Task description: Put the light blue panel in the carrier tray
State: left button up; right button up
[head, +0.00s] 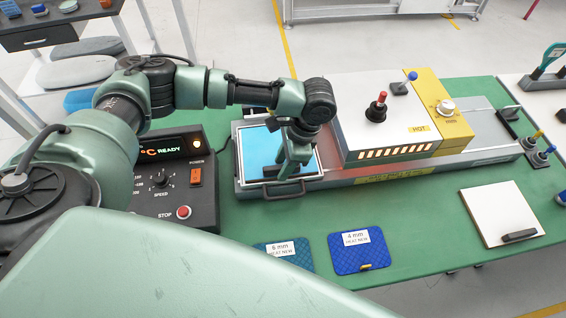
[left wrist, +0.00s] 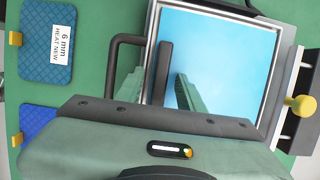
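The light blue panel (head: 256,141) lies flat inside the silver-rimmed carrier tray (head: 239,163). In the left wrist view the panel (left wrist: 225,60) fills the tray (left wrist: 283,62), with a black grip bar (left wrist: 164,72) near one edge. My left gripper (head: 284,165) points down over the panel. In the left wrist view its two green fingers (left wrist: 160,85) stand apart, one on each side of the grip bar, with a gap to it. The tray's dark handle (head: 285,190) is at the near side. My right gripper is not in view.
The heater (head: 385,125) marked HOT stands right of the tray. A control box (head: 175,180) is to the left. Blue pads marked 6 mm (head: 282,258) and 4 mm (head: 358,252) lie in front. A white panel (head: 500,213) with a black bar lies at the right.

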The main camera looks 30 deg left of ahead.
pick_arm(q)
jog(key=b+v, duration=0.2)
jog(key=v, duration=1)
jog(key=shift+b, duration=0.35)
